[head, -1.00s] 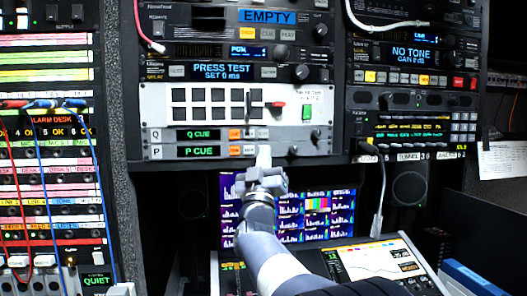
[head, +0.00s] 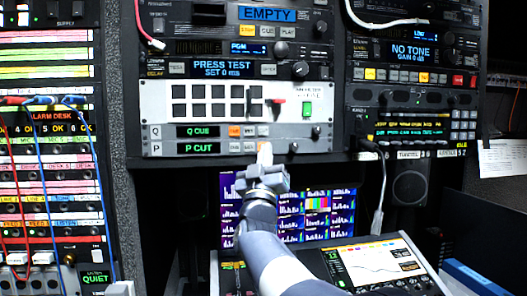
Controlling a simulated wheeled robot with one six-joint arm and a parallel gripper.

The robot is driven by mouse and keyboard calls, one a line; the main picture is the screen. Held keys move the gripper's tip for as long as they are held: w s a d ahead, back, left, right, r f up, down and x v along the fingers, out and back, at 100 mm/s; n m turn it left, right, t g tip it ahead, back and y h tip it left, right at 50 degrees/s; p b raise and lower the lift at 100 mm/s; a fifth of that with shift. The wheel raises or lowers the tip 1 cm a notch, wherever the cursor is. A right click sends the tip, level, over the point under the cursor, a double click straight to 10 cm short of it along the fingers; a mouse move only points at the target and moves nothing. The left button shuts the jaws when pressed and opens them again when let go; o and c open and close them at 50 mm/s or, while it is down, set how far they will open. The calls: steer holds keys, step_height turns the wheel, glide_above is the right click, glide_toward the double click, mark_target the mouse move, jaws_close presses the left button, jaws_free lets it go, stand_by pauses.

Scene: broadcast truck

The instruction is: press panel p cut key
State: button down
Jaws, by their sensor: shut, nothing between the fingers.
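Panel P (head: 165,149) is the lower row of the light grey rack unit, and its display (head: 198,149) reads "P CUT" in green. Its left and middle keys (head: 242,148) are pale. The rightmost key (head: 261,145) shows orange and is mostly hidden behind my fingertips. My gripper (head: 265,152) is shut and empty, pointing up at that key. It appears to touch the key, but the contact itself is hidden.
Panel Q (head: 157,132) sits just above, reading "Q CUE" with its left key (head: 234,131) orange. A small knob (head: 293,147) is close on the right. A red lever (head: 278,101) and green switch (head: 307,109) are above. Monitors (head: 315,205) lie below.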

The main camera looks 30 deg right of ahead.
steer(key=s+b, duration=0.1)
steer(key=s, duration=0.1)
steer(key=s+a+b, duration=0.1)
steer(key=s, duration=0.1)
steer(key=shift+s+a+b, duration=0.2)
steer(key=shift+s+b, duration=0.1)
steer(key=shift+s, duration=0.1)
stand_by(0.7)
steer(key=p, duration=0.1)
steer(key=w+p, duration=0.1)
steer(key=p, duration=0.1)
steer(key=shift+w+d+r, duration=0.2)
steer(key=shift+w+r, duration=0.05)
steer(key=shift+r, duration=0.05)
steer(key=shift+w+p, duration=0.1)
steer(key=shift+p, duration=0.8)
steer(key=shift+s+a+f+b, duration=0.1)
steer(key=shift+s+a+b, duration=0.15)
steer(key=shift+s+b, duration=0.45)
steer(key=shift+s+a+f+b, duration=0.1)
steer(key=shift+s+a+b, duration=0.2)
steer(key=shift+s, duration=0.8)
steer(key=shift+s+a+f+b, duration=0.1)
steer(key=shift+s+a+b, duration=0.1)
steer(key=shift+s+b, duration=0.55)
